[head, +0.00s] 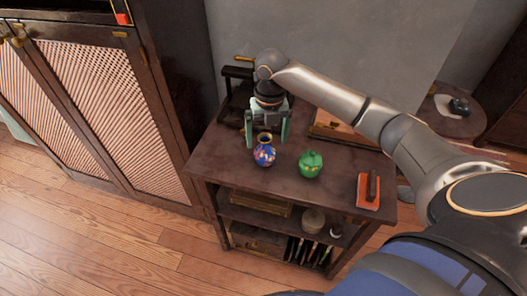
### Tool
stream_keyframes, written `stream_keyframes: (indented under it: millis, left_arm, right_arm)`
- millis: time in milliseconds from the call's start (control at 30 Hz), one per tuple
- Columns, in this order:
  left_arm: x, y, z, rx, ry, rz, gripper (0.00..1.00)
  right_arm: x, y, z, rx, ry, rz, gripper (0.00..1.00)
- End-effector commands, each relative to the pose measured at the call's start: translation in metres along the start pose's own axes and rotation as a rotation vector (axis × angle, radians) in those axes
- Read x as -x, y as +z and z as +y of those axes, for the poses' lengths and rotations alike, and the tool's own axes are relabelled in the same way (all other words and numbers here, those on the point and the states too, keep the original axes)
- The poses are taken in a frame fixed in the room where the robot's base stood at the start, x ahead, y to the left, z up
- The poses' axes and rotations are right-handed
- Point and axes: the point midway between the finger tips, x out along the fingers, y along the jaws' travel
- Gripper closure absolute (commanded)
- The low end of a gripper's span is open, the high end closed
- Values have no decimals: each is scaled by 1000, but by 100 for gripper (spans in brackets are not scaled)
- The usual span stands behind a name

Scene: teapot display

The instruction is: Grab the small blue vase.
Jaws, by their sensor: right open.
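The small blue vase (264,156) stands upright on top of a dark wooden shelf table (226,160), near its front left part. It is round, with a narrow neck and red and light markings. My right gripper (267,139) is open, with its pale green fingers spread to either side above and around the vase's neck. I cannot tell whether the fingers touch the vase. My left gripper is not in view.
A green lidded pot (311,164) stands close to the right of the vase. An orange block with a dark top (368,191) lies at the table's right edge. A wooden tray (340,131) lies behind. A tall cabinet (150,110) stands at the left.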

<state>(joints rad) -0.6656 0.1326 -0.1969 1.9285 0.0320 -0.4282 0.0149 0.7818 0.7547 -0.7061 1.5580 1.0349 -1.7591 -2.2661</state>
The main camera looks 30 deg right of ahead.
Motion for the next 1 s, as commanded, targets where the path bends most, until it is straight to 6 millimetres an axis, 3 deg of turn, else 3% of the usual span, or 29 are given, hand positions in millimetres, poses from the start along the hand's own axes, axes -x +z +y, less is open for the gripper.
stream_keyframes:
  millis: [100, 367, 633, 867, 1000]
  left_arm:
    - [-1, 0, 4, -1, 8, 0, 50]
    - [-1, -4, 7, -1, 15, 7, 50]
    - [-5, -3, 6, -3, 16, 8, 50]
    - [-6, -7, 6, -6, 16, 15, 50]
    - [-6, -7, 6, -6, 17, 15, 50]
  right_arm:
    - [-18, 0, 0, 0, 1, 2, 0]
    - [-34, 0, 1, -2, 1, 2, 0]
    - [-72, 2, 2, -2, 0, 2, 0]
    - [-76, 3, 2, 0, 0, 0, 0]
    - [-75, 3, 2, 0, 0, 0, 14]
